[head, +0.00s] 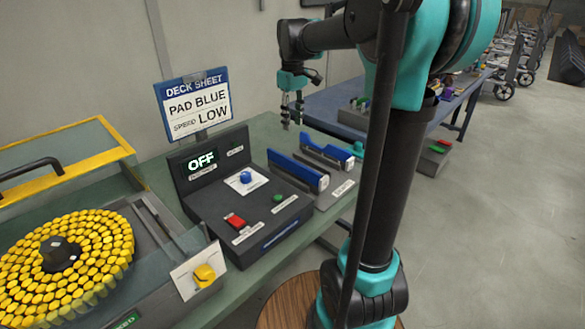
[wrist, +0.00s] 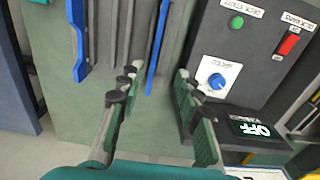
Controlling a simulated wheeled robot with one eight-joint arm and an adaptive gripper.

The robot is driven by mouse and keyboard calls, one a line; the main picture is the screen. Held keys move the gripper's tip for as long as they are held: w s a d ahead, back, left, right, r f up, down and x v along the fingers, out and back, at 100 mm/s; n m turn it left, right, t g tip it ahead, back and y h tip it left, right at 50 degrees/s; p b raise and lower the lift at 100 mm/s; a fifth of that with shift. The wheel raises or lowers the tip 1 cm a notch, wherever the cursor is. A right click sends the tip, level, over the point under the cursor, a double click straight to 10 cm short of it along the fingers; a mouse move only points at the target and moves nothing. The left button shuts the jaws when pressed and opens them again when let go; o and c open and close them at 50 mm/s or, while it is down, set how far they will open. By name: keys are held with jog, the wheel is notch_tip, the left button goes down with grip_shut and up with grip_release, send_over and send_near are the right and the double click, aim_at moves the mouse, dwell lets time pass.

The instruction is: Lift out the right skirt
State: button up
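Two long blue skirts stand in the grey rack (head: 335,190), right of the control box. The right skirt (head: 335,154) is the farther one and shows at the left in the wrist view (wrist: 79,45). The left skirt (head: 296,170) is nearer the control box; in the wrist view (wrist: 157,45) it points toward the gap between my fingers. My gripper (head: 292,108) hangs above the back of the rack with its fingers down. In the wrist view (wrist: 154,88) its fingers are spread apart with nothing between them.
The dark control box (head: 245,195) reads OFF and has a blue knob, a red switch and a green button. A sign (head: 195,103) says PAD BLUE, SPEED LOW. A polishing machine with yellow pieces (head: 95,240) stands left. A blue table (head: 340,103) lies behind.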

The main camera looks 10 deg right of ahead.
send_over(294, 162)
jog(key=f, duration=1)
jog(key=shift+w+a+f, duration=0.1)
jog(key=shift+w+f, duration=0.15)
jog(key=shift+w, duration=0.1)
jog(key=shift+s+f, duration=0.15)
jog(key=shift+f, duration=1.45)
jog(key=shift+s+f, duration=0.1)
jog(key=shift+f, duration=1.45)
jog(key=shift+c, duration=0.2)
grip_shut()
